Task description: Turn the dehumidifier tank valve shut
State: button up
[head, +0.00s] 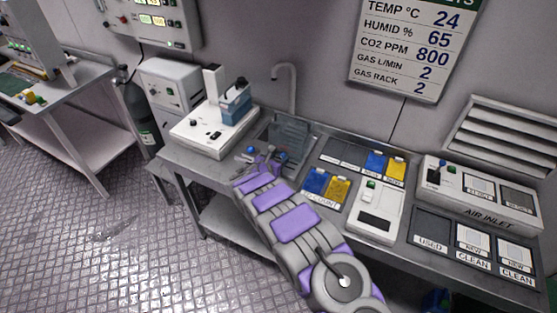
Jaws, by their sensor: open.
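My arm reaches up from the bottom of the head view, and my gripper (262,159) is open at the front edge of the bench, by the sink area. Small blue round parts show at the gripper, one at its left (250,150) and one at its right (281,155). I cannot tell whether either is a valve handle or whether the fingers touch one. A clear grey tank-like box (290,132) stands just behind the gripper, under a curved tap (288,80). No valve can be made out clearly, and my gripper hides part of this spot.
Left of the gripper is a white bench device (205,134) with a blue block (237,106). Right are blue and yellow packets (315,183), a white meter (376,212) and the air inlet unit (478,207). A dark gas cylinder (139,118) stands left of the bench. The floor at left is clear.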

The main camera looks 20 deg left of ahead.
jog(key=shift+w+d, duration=0.1)
jog(key=shift+w, duration=0.3)
grip_shut()
